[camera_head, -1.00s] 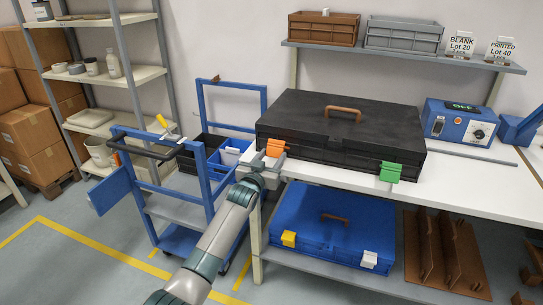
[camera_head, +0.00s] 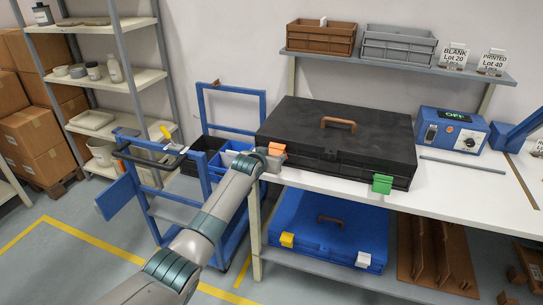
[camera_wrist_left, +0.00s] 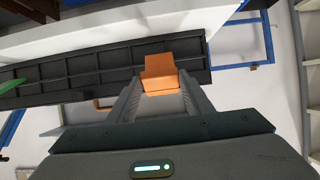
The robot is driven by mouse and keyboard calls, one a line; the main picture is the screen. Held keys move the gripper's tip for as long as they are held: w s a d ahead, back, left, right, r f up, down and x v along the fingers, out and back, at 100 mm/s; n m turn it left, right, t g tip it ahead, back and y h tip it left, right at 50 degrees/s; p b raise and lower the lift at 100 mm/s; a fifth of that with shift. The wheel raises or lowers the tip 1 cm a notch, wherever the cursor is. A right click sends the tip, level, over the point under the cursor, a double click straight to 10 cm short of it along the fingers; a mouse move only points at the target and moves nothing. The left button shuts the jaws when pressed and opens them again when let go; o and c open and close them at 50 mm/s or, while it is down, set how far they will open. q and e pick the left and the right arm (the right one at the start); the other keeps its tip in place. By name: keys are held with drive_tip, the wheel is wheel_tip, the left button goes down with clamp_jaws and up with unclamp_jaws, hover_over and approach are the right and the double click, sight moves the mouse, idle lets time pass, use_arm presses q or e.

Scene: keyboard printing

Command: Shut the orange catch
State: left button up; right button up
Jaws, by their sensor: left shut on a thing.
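The black case (camera_head: 335,130) lies closed on the white table, with a brown handle on its lid. The orange catch (camera_head: 277,149) is at the left of its front side, and the green catch (camera_head: 382,184) is at the right. My left gripper (camera_head: 270,156) is at the orange catch and partly covers it. In the left wrist view the orange catch (camera_wrist_left: 159,70) sits between the two fingertips (camera_wrist_left: 160,85), which are shut on it. How far the catch is folded against the case cannot be told. My right gripper is in neither view.
A blue case (camera_head: 328,232) lies on the shelf under the table. A blue cart (camera_head: 160,210) stands left of the table, near my left arm. A blue device (camera_head: 452,133) stands right of the black case. The table front (camera_head: 450,205) is clear.

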use_arm(q)
drive_tip(key=shift+w+d+r+g, duration=0.1)
drive_tip(key=shift+w+r+g, duration=0.2)
drive_tip(key=shift+r+g, duration=0.1)
drive_tip(key=shift+w+d+r, duration=0.1)
drive_tip(key=shift+w+r, duration=0.25)
drive_tip(key=shift+r, duration=0.4)
drive_tip(key=o, duration=1.5)
drive_tip(key=shift+f, duration=0.25)
drive_tip(key=shift+s, duration=0.1)
drive_tip(key=shift+v, duration=1.4)
drive_tip(key=b+v, duration=0.2)
drive_tip(key=v, duration=1.2)
drive_tip(key=shift+s+d, duration=0.1)
drive_tip(key=shift+s, duration=0.1)
